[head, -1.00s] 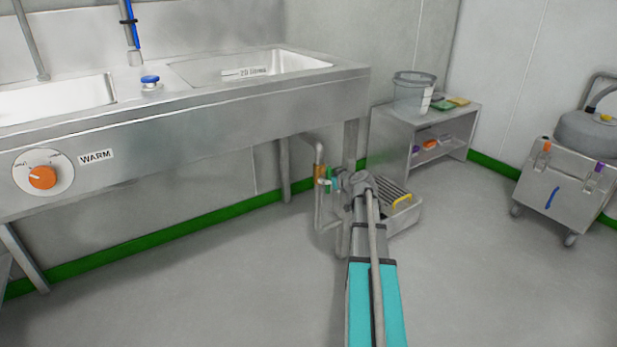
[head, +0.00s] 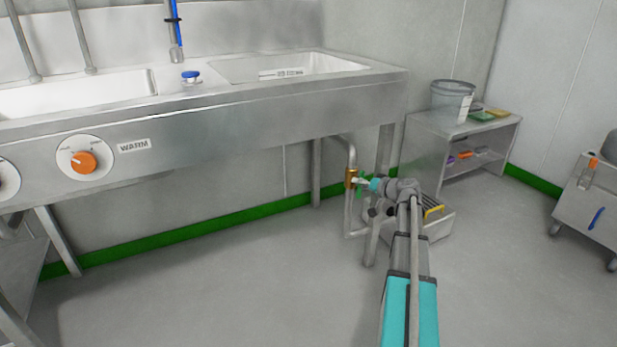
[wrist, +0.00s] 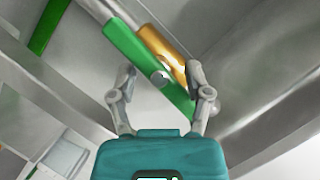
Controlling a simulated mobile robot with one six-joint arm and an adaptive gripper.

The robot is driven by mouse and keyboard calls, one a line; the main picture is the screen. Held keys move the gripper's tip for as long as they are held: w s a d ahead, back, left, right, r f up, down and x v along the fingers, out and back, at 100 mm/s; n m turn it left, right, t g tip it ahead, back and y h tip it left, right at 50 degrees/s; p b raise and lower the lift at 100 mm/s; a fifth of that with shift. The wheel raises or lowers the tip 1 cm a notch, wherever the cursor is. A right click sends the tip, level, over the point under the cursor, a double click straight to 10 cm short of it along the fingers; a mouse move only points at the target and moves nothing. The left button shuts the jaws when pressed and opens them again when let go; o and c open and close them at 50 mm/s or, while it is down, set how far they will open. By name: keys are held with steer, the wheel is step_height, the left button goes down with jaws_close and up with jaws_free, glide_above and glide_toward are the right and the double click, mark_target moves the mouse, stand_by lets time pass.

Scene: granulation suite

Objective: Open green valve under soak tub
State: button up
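The green valve has a brass body (head: 351,179) on a pipe below the right-hand basin (head: 330,66). In the wrist view its green lever handle (wrist: 140,62) slants from upper left to lower right in front of the brass body (wrist: 164,50). My gripper (wrist: 162,70) is open, with one finger on each side of the handle's line. The right finger is close to the lower end of the handle; I cannot tell whether it touches. In the head view my gripper (head: 366,183) is just right of the valve, and the handle is mostly hidden.
A grey crate (head: 440,228) with a yellow handle sits on the floor behind my arm. The sink's leg (head: 385,148) and drain pipe stand close to my gripper. A low shelf unit (head: 430,150) with a bucket is at the right. Floor at left is clear.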

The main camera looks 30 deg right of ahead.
steer(key=shift+d+f+m, duration=0.1)
steer(key=shift+d+m, duration=0.05)
steer(key=shift+m, duration=0.25)
steer(key=p+v, duration=0.3)
steer(key=v, duration=1.1)
steer(key=w+a+r+g+y+p, duration=0.1)
steer(key=a+r+p, duration=0.3)
steer(key=a, duration=0.5)
steer(key=w+a+r+g+y+p, duration=0.1)
steer(key=a+r+g+p, duration=0.2)
steer(key=a+p, duration=0.6)
steer(key=w+a+r+g+y+p, duration=0.1)
steer(key=a+r+g+p, duration=0.3)
steer(key=a, duration=0.6)
steer(key=shift+w+a+r+y+p, duration=0.35)
steer(key=shift+w+p, duration=0.2)
steer(key=shift+p, duration=0.75)
steer(key=w+d+n+h, duration=0.1)
steer(key=d+n, duration=0.1)
steer(key=d, duration=0.7)
steer(key=w+d+f+n+g+h+p, duration=0.1)
steer(key=d+n+h, duration=0.1)
steer(key=d, duration=0.7)
steer(key=w+d+f+n+h+p, duration=0.1)
steer(key=d+n, duration=0.1)
steer(key=d, duration=0.8)
steer(key=shift+w+d+f+g+h, duration=0.15)
steer(key=shift+w+f+g+h, duration=0.1)
steer(key=shift+g+h, duration=0.15)
